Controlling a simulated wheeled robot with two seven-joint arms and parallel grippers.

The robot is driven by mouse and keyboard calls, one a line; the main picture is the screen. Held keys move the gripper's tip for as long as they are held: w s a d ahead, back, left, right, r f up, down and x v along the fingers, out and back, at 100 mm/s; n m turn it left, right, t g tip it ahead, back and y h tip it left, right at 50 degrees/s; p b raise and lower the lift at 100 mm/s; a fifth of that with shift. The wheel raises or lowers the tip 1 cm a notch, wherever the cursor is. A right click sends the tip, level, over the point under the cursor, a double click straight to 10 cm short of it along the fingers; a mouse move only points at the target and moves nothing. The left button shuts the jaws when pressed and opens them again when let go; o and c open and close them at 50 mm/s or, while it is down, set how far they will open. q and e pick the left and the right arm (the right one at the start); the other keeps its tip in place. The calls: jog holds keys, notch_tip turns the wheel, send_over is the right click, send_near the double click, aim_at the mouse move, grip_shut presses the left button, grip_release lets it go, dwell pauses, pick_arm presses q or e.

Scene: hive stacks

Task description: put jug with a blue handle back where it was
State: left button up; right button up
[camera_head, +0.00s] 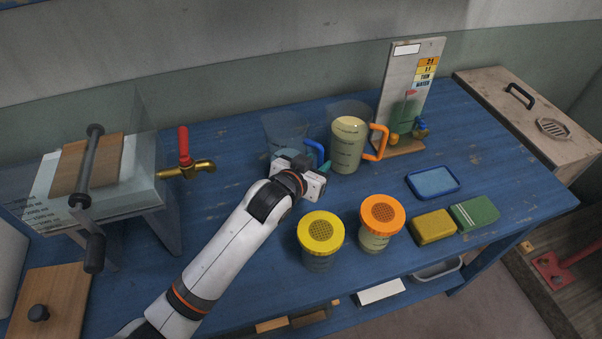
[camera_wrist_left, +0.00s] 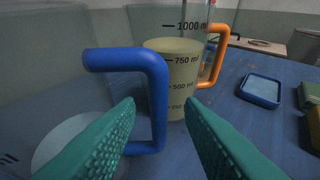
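The clear jug (camera_head: 283,132) with a blue handle (camera_head: 318,150) stands on the blue table. In the left wrist view its clear wall (camera_wrist_left: 60,90) fills the left side, with pale contents low inside, and its blue handle (camera_wrist_left: 157,95) points right. My left gripper (camera_head: 306,164) is at the jug's near side and partly hides it. In the left wrist view its teal fingers (camera_wrist_left: 156,125) are apart, one on each side of the handle's upright bar. Gaps show between bar and fingers; I cannot tell whether the bar lies fully between them. My right gripper is not in view.
Yellow-lidded (camera_head: 320,230) and orange-lidded (camera_head: 382,214) jars stand in front. A brass tap (camera_head: 187,171) is left. A blue tray (camera_head: 433,182) and sponges (camera_head: 433,227) lie right.

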pick_arm(q)
jog(key=v, duration=0.9)
